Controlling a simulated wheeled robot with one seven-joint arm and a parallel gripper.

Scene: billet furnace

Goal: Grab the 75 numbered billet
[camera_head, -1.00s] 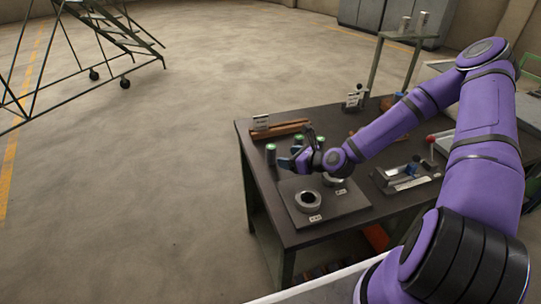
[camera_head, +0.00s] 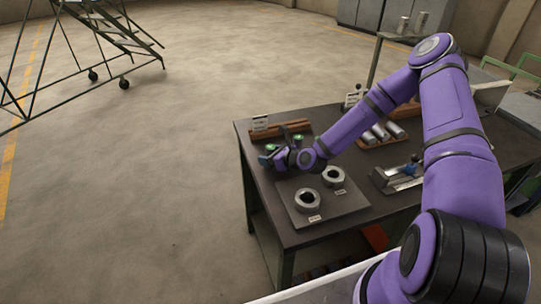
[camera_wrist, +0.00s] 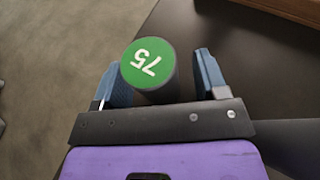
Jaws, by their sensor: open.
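The billet numbered 75 (camera_wrist: 148,64) stands upright in the wrist view, a dark cylinder with a green top and white digits. My gripper (camera_wrist: 158,75) is open, with one blue finger on each side of the billet. The left finger is close to it, and there is a gap to the right finger. Whether a finger touches it cannot be told. In the head view my gripper (camera_head: 277,158) is low over the table's far left part, beside green-topped billets (camera_head: 298,140) that it partly hides.
The dark table (camera_head: 275,208) carries a plate with two metal rings (camera_head: 307,200) in front of my gripper. A wooden rack with a label card (camera_head: 260,122) lies behind. Silver cylinders on a wooden tray (camera_head: 380,133) and a metal fixture (camera_head: 398,177) are to the right.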

